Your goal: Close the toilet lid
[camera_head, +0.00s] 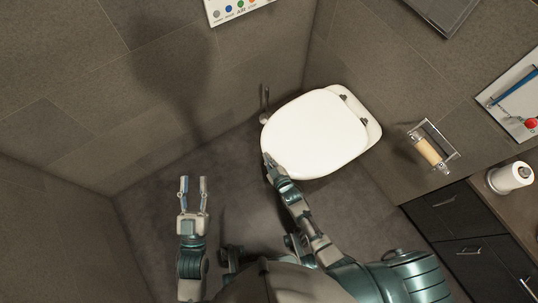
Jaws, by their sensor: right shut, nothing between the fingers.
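The white toilet lid (312,135) lies flat over the toilet in the middle of the head view and appears shut. Its hinges (343,97) show at its upper right, by the rear part of the toilet (366,112). My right gripper (268,158) is at the lid's lower left edge, seemingly touching or just beside it; I cannot tell which. It is shut and holds nothing. My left gripper (193,183) is open and empty, to the left of the toilet and apart from it. The bowl and seat are hidden under the lid.
A toilet brush handle (265,100) stands by the wall left of the toilet. A paper holder (432,147) is on the right wall. A dark cabinet (458,222) with a paper roll (509,177) on top is at the right. Floor (150,200) around my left gripper is clear.

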